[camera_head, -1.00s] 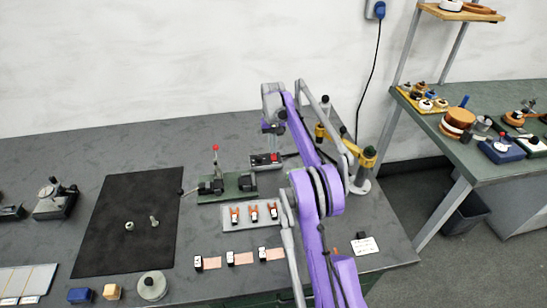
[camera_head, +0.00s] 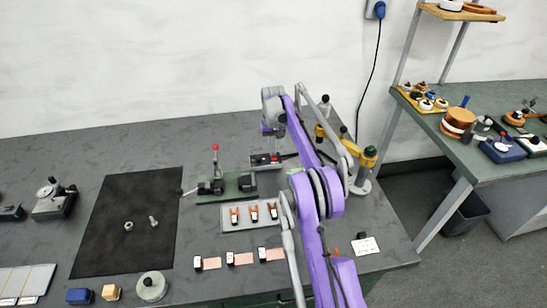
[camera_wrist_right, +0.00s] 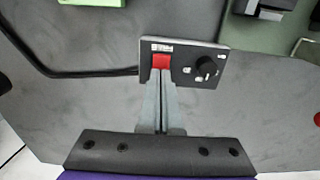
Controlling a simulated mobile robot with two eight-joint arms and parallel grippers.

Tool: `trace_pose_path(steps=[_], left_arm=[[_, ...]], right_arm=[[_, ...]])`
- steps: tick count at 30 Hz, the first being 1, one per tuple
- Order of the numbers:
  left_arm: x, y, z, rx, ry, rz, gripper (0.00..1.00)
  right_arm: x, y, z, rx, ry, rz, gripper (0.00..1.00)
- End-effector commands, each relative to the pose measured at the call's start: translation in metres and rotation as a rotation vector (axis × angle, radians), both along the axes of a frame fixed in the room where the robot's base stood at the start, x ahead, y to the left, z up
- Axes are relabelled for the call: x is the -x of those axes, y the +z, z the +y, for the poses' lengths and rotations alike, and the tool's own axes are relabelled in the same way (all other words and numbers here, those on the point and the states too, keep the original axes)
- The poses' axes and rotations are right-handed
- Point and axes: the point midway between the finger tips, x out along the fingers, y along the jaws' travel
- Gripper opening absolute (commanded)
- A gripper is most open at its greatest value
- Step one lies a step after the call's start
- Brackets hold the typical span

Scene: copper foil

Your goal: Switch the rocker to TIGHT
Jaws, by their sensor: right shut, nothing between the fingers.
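The red rocker (camera_wrist_right: 161,61) is on a small dark control box (camera_wrist_right: 205,62) with a grey edge. A black round knob (camera_wrist_right: 205,67) sits to the right of the rocker on the same panel. Small white lettering above the rocker is too small to read. My right gripper (camera_wrist_right: 161,76) is shut and empty, its fingertips at the rocker's lower edge; I cannot tell whether they touch. In the head view my right gripper (camera_head: 273,146) points down over the box (camera_head: 262,160), partly covering it. My left gripper is not in view.
A green-based fixture with a red-tipped lever (camera_head: 215,148) stands left of the box. A grey tray (camera_head: 230,222) with several orange-and-white clips lies in front. A black cable (camera_wrist_right: 70,70) runs into the box. A yellow-and-grey stand (camera_head: 366,170) is to the right.

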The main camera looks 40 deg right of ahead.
Motion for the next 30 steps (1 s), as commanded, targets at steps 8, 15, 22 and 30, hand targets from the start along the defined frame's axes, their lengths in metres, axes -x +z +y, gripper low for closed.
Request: trace_pose_path(steps=[8,15,22,30], left_arm=[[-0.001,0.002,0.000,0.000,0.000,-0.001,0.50],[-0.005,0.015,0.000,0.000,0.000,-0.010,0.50],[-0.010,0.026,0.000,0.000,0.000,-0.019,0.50],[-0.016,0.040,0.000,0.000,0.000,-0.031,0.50]], right_arm=[[0.000,0.001,0.000,0.000,0.000,0.001,0.00],[-0.001,0.021,0.000,-0.001,0.000,0.000,0.00],[-0.001,0.040,0.000,0.000,0.000,-0.001,0.00],[-0.001,0.061,0.000,0.000,0.000,-0.002,0.00]])
